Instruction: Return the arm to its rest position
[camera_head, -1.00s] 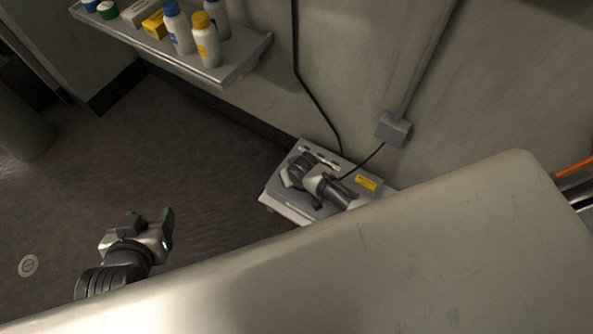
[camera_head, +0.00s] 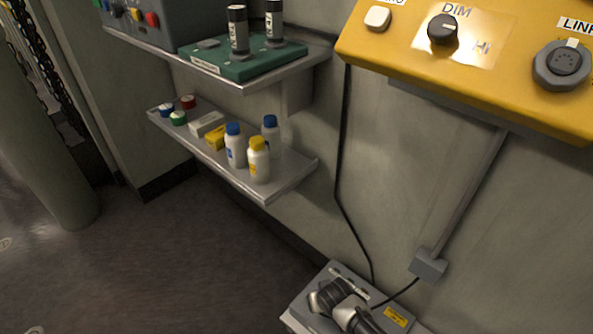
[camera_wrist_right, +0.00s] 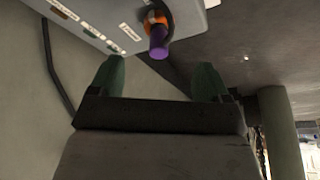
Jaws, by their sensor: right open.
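My right gripper (camera_wrist_right: 158,82) shows in the right wrist view with its two green fingers apart. Nothing is held between them. A purple-tipped part (camera_wrist_right: 158,42) in an orange ring on a labelled grey box (camera_wrist_right: 95,15) shows beyond the fingers; I see no contact. My left gripper is out of view.
A yellow control panel (camera_head: 400,52) juts out at upper right. A shelf (camera_head: 275,187) holds bottles and small boxes. Above it, another shelf (camera_head: 245,82) carries a green rack (camera_head: 240,67). A black cable (camera_head: 338,150) runs down the wall. Dark floor (camera_head: 190,260) at left is open.

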